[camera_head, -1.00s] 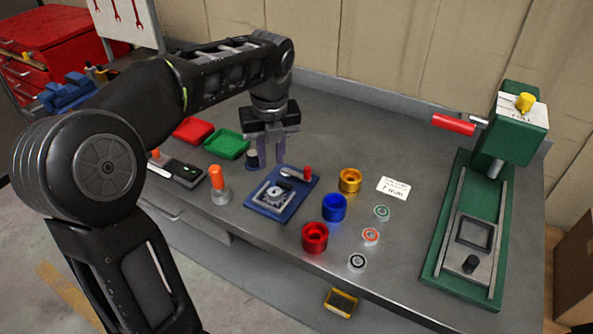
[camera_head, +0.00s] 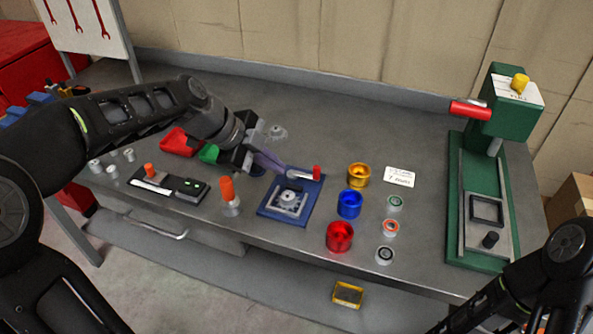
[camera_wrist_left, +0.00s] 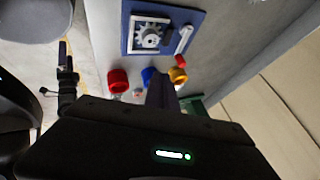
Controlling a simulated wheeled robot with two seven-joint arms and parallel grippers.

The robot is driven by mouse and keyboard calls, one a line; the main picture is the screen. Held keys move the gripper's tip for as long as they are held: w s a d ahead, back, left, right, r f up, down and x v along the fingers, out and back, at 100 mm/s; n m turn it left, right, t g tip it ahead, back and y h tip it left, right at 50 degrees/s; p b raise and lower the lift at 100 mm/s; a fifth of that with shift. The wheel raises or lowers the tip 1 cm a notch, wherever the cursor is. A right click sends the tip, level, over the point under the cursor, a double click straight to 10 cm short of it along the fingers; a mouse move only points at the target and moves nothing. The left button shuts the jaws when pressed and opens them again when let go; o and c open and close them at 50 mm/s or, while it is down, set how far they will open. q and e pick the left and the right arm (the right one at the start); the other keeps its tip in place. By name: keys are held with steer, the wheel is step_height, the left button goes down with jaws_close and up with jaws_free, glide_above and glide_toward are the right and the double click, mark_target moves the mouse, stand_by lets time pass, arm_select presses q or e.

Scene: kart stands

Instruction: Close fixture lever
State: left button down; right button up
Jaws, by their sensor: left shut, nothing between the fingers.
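The fixture (camera_head: 314,192) is a blue plate with a silver square frame and a grey gear-like part in it. Its lever (camera_head: 303,176) is a silver arm with a red knob (camera_head: 317,173), lying along the plate's far edge. My left gripper (camera_head: 283,169) is shut and empty, tilted sideways, with its fingertips close to the lever's left end. I cannot tell whether they touch it. In the left wrist view the fixture (camera_wrist_left: 128,42) is beyond the fingers (camera_wrist_left: 161,92), and the lever (camera_wrist_left: 184,38) stands to the right of the gear part.
Gold (camera_head: 358,174), blue (camera_head: 349,204) and red (camera_head: 339,236) cups stand right of the fixture, with several small rings beyond them. An orange-topped post (camera_head: 228,192) stands left. A green press (camera_head: 480,255) with a red handle is at the right.

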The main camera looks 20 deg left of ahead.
arm_select(q)
steer(key=shift+a, duration=0.15)
steer(key=p+x, duration=0.2)
steer(key=x, duration=0.7)
steer(key=shift+d+f+p, duration=0.3)
steer(key=shift+p, duration=0.1)
steer(key=w, duration=0.1)
steer(key=w+p, duration=0.1)
steer(key=shift+w+d+p, duration=0.3)
steer(key=shift+w, duration=0.05)
steer(key=shift+w+d+f, duration=0.1)
steer(key=shift+w, duration=0.6)
